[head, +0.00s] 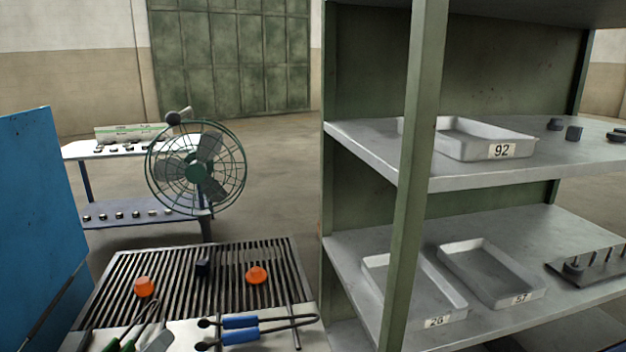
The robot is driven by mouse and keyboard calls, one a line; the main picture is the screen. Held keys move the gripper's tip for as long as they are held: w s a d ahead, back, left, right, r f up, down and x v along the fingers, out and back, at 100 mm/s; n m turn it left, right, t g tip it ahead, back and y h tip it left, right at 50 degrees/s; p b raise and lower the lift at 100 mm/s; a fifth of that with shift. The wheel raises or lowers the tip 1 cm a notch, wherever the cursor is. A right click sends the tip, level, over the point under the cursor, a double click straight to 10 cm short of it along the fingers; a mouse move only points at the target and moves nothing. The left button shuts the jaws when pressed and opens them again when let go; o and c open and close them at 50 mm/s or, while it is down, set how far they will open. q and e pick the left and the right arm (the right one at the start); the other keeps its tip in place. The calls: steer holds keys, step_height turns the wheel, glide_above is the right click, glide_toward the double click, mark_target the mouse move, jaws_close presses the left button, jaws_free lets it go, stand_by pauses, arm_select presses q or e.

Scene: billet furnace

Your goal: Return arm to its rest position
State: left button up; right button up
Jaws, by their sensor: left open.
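Only a small grey shape at the bottom edge of the head view, beside the green-handled tongs, looks like part of my left gripper (159,341). It is open, and I see nothing held in it. Most of it and its arm are out of the picture. My right gripper does not show. The green-handled tongs (128,335) and the blue-handled tongs (250,328) lie at the front of the slatted grate (175,285). Two orange billets (145,287) (257,275) and a dark piece (203,267) stand on the grate.
A green shelf rack (406,220) at the right holds trays marked 92 (500,151), 26 (434,321) and 57 (521,298). A blue panel (38,215) stands at the left. A fan (196,170) stands behind the grate, near a table (110,152). Floor beyond is clear.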

arm_select(q)
steer(key=s+d+f+n+g+y, duration=0.1)
steer(key=s+d+f+n+g, duration=0.2)
steer(key=s+f+n, duration=0.5)
steer(key=s+d+f+n+g+y, duration=0.1)
steer(key=s+d+f+n+g, duration=0.2)
steer(key=s+n, duration=1.2)
steer(key=d+f+n, duration=0.3)
steer(key=f+n, duration=0.1)
steer(key=f, duration=0.1)
steer(key=shift+s+f+n+y, duration=0.15)
steer(key=shift+f+n+y, duration=0.15)
